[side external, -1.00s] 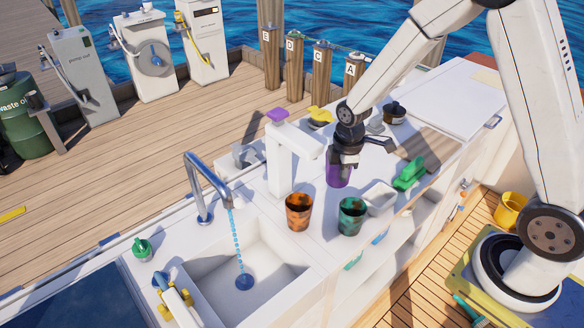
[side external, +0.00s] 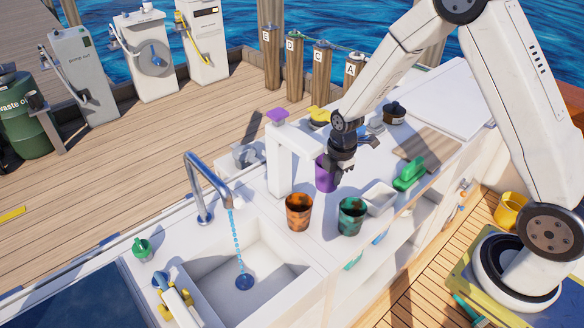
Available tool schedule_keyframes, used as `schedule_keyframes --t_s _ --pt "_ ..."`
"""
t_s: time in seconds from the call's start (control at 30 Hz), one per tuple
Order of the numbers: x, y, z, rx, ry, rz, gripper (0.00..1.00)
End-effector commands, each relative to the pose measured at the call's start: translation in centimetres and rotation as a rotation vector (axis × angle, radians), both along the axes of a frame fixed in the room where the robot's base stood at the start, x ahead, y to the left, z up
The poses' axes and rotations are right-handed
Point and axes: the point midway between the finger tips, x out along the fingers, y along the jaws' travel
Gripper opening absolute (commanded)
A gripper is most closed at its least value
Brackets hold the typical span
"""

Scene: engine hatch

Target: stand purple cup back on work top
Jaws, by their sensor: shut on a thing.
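The purple cup (side external: 325,175) is at my gripper (side external: 338,166), just right of the white dispenser post with the purple top. The cup looks upright. My gripper is shut on it, and its fingers and wrist hide part of the cup's upper right side. I cannot tell whether the cup's base touches the white work top (side external: 262,215). An orange-brown stained cup (side external: 299,213) and a green stained cup (side external: 351,217) stand on the work top nearer the camera.
The white post (side external: 283,160) with its arm is close on the cup's left. A white tray (side external: 379,196) and a green brush-like item (side external: 409,174) lie to the right. The sink (side external: 258,262) with running tap is at front left. A dark pot (side external: 394,113) stands behind.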

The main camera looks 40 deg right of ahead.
Motion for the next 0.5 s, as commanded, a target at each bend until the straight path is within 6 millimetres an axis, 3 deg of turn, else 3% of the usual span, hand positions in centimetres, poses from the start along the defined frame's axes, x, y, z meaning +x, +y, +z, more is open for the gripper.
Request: schedule_keyframes --t_s 0.23,0.5 --pt "0.0 0.0 -0.6 0.0 0.001 0.001 0.0" --pt "0.0 0.0 -3.3 0.0 0.002 0.001 0.0"
